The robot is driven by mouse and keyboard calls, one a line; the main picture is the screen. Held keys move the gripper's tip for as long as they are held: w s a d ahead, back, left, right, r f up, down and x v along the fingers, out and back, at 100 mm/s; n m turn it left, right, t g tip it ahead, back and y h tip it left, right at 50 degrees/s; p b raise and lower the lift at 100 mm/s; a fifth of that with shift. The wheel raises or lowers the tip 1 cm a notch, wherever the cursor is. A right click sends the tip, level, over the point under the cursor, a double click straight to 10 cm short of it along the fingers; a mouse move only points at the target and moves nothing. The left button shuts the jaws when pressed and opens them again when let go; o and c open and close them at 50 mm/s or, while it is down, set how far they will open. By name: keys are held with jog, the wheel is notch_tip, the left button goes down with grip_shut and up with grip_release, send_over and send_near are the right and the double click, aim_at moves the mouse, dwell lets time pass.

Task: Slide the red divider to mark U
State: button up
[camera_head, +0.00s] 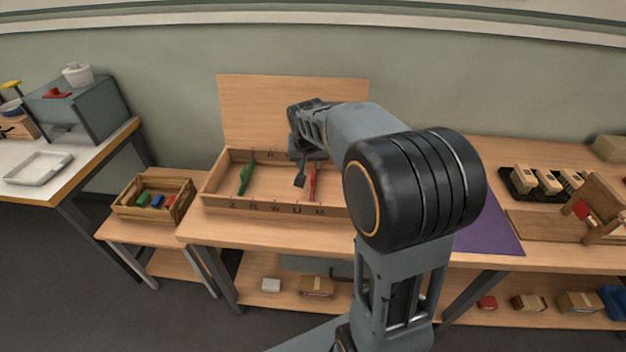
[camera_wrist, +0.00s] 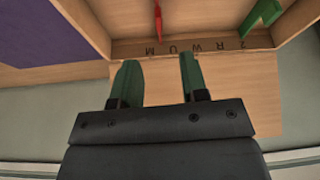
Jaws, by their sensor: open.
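The red divider (camera_head: 312,182) stands in a shallow wooden tray (camera_head: 222,200), right of the green divider (camera_head: 246,176). Letters run along the tray's front and back walls. The red divider appears in the upper part of the wrist view (camera_wrist: 158,20), its end close to the M side of the row; its exact spot against U is hard to read. My gripper (camera_head: 300,180) is above the tray, just left of the red divider in the head view. In the wrist view the gripper (camera_wrist: 159,76) is open and empty, its two fingers apart and clear of the divider.
An upright wooden board (camera_head: 240,105) stands behind the tray. A purple mat (camera_head: 490,232) lies right of it, with a black rack (camera_head: 518,190) of blocks further right. A crate (camera_head: 125,208) with coloured pieces sits on a low table at left.

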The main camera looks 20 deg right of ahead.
jog(key=m, duration=0.1)
send_near(313, 176)
jog(key=x, duration=1)
jog(key=shift+f, duration=0.2)
grip_shut()
jog(key=shift+w, duration=0.1)
